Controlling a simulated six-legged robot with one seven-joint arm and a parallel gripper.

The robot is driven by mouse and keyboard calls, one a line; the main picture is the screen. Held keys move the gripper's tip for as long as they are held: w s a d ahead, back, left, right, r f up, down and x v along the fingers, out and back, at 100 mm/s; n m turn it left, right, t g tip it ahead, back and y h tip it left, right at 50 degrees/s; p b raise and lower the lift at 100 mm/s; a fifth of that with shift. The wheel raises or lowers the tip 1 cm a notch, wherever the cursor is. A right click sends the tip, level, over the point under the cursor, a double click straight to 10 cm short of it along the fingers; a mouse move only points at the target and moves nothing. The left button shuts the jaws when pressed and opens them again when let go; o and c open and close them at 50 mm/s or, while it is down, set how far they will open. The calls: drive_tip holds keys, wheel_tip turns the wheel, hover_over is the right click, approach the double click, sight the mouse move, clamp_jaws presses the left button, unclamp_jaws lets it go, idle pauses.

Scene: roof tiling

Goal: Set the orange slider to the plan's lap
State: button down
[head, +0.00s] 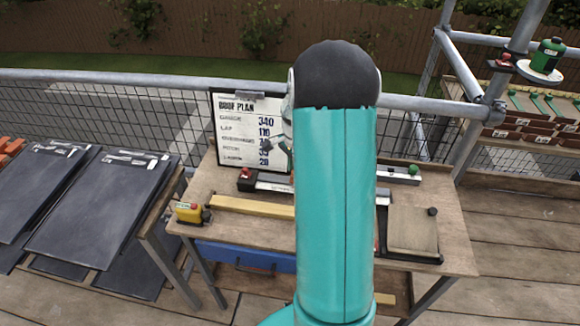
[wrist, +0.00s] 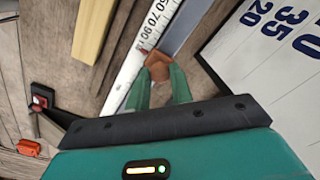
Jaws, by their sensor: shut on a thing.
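The orange slider (wrist: 158,66) sits on a white ruled scale (wrist: 128,72) in the wrist view. My gripper (wrist: 160,76) has its two green fingers closed around the slider. Printed numbers run along the scale beside it; the exact reading at the slider is too small to tell. The plan board (head: 226,158) stands at the back of the bench in the head view, and its lap line reads 110. Part of the plan board (wrist: 250,75) also shows at the right of the wrist view. In the head view my arm hides the slider and most of the scale.
Dark slates (head: 90,215) are stacked on the left. A railing (head: 150,79) runs behind the bench.

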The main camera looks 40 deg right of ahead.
drive_tip(key=shift+s+d, duration=0.2)
drive_tip(key=c, duration=1.2)
unclamp_jaws()
drive_tip(key=shift+r, duration=0.1)
drive_tip(key=shift+r, duration=0.2)
wheel_tip(320, 180, up, 13)
drive_tip(key=shift+r, duration=0.15)
